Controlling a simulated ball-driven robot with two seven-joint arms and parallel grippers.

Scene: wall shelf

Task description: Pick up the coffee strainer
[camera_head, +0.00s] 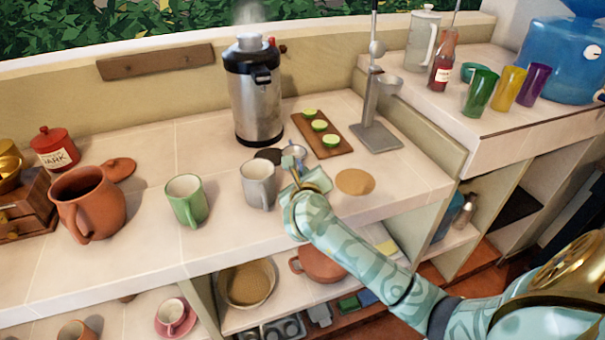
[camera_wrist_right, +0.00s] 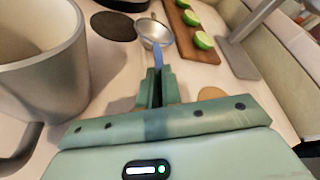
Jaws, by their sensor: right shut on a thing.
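The coffee strainer (camera_head: 296,152) is a small metal bowl with a blue handle. It is on the upper counter, right of the grey mug, and also shows in the right wrist view (camera_wrist_right: 153,33). My right gripper (camera_head: 300,175) reaches in from the lower right. In the wrist view its fingers (camera_wrist_right: 157,78) are shut on the blue handle, with the bowl pointing away from me. I cannot tell whether the bowl touches the counter. My left gripper is not in view.
The grey mug (camera_head: 258,185) stands close left of the gripper, with a green mug (camera_head: 185,201) farther left. Behind are a dark disc (camera_head: 268,155), a steel urn (camera_head: 255,95), a board with limes (camera_head: 336,143) and a metal stand (camera_head: 378,139). A tan disc (camera_head: 355,182) lies to the right.

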